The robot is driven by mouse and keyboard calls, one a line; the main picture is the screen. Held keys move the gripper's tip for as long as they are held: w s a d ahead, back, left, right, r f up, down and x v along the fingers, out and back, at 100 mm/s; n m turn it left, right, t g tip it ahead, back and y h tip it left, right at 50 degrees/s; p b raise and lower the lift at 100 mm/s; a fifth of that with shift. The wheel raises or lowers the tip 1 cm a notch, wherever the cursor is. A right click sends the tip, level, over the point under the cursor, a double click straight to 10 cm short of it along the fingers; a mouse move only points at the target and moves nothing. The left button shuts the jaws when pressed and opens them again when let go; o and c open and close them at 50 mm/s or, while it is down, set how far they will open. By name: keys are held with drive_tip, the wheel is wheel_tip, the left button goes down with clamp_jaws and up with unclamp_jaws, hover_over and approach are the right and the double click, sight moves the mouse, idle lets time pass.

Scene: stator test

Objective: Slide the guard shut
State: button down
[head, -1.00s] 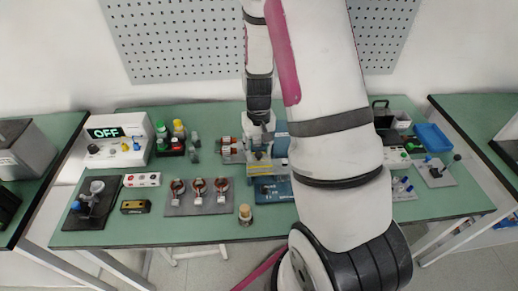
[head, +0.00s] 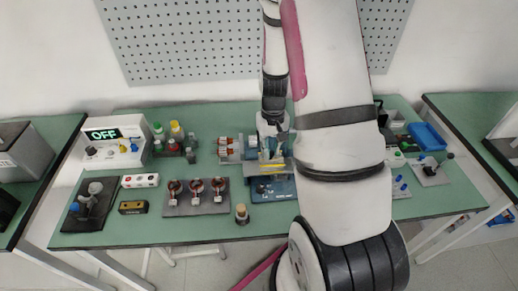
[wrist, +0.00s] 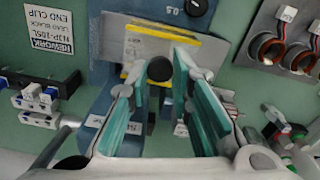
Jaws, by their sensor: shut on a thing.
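The guard is a yellow-edged panel with a pale label (wrist: 150,50) on the blue test fixture (wrist: 105,65). A round black knob (wrist: 160,68) stands on it in the wrist view. My gripper (wrist: 161,76) has its teal-padded fingers on both sides of this knob and is shut on it. In the head view my gripper (head: 277,128) is over the fixture (head: 282,189) at the middle of the bench, and the guard's yellow edge (head: 271,167) shows below it. My wrist hides part of the guard and fixture there.
Copper-wound stators on a grey plate (head: 180,209) lie left of the fixture. A wooden-topped brush or stamp (head: 241,213) stands at its front left. A control box (head: 115,147) reads OFF. Bottles (head: 176,130) stand behind, and a blue bin (head: 428,136) is at right.

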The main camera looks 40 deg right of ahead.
drive_tip(key=shift+s+d, duration=0.5)
drive_tip(key=shift+d, duration=0.3)
drive_tip(key=shift+s+d, duration=0.5)
drive_tip(key=shift+d, duration=0.25)
drive_tip(key=c, duration=1.4)
unclamp_jaws()
drive_tip(key=shift+r, duration=0.1)
drive_tip(key=shift+r, duration=0.25)
wheel_tip(320, 180, up, 11)
drive_tip(key=shift+r, duration=0.2)
